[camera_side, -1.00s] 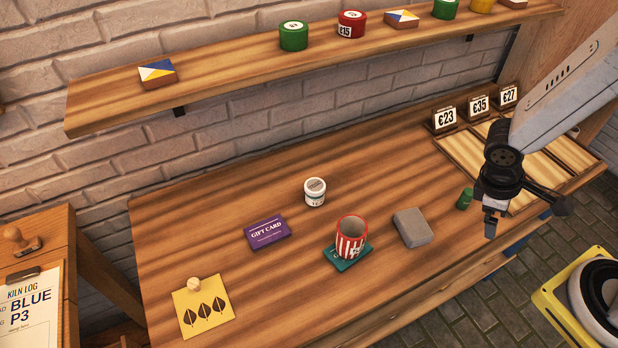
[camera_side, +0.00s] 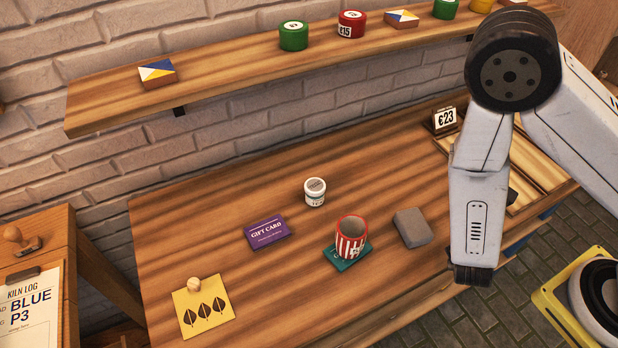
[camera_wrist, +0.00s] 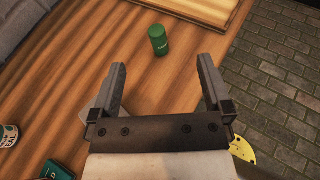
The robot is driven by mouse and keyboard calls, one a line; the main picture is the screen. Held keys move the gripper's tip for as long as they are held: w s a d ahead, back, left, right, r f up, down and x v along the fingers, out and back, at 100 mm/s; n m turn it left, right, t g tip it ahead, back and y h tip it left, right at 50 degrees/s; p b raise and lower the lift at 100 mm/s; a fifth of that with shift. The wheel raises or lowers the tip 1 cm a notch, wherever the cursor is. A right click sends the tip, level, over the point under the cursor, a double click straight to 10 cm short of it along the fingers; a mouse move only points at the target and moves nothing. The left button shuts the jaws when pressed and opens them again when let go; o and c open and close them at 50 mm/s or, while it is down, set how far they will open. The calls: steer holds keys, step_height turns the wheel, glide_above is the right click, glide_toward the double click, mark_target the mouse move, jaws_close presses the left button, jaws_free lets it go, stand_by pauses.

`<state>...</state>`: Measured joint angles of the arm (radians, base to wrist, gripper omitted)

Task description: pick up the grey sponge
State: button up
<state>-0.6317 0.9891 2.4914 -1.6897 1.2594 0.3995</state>
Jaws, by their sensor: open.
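The grey sponge (camera_side: 413,228) lies flat on the wooden bench, to the right of the red-and-white striped cup (camera_side: 350,238). In the wrist view, a grey patch that looks like the sponge (camera_wrist: 98,104) shows beside the left finger, mostly hidden by it. My gripper (camera_wrist: 163,78) is open and empty, with bench surface showing between its fingers.
The cup stands on a teal card (camera_side: 345,258). A white jar (camera_side: 315,191), a purple gift card (camera_side: 267,232) and a yellow leaf card (camera_side: 203,307) lie further left. A green container (camera_wrist: 158,40) stands ahead of my fingers. A shelf (camera_side: 240,70) runs above the bench.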

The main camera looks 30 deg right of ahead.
mark_target(421, 233)
steer(key=a+f+n+t+y, duration=0.1)
steer(key=a+f+n+y, duration=0.1)
steer(key=n, duration=0.1)
steer(key=a+f+n+t+y, duration=0.2)
steer(key=a+n+y, duration=0.1)
steer(key=a+f+n+t+y, duration=0.1)
steer(key=a+f+n+y, duration=0.1)
steer(key=a+y, duration=0.1)
steer(key=shift+s+a+n+t, duration=0.15)
steer(key=shift+s+n+t, duration=0.05)
steer(key=shift+n+t, duration=0.2)
steer(key=shift+s+a+f+y, duration=0.1)
steer(key=shift+a+f+y, duration=0.25)
steer(key=shift+y, duration=0.15)
steer(key=shift+x, duration=1.3)
steer(key=shift+d, duration=0.1)
steer(key=shift+r+x, duration=0.2)
steer(key=shift+x, duration=2.35)
steer(key=c, duration=0.9)
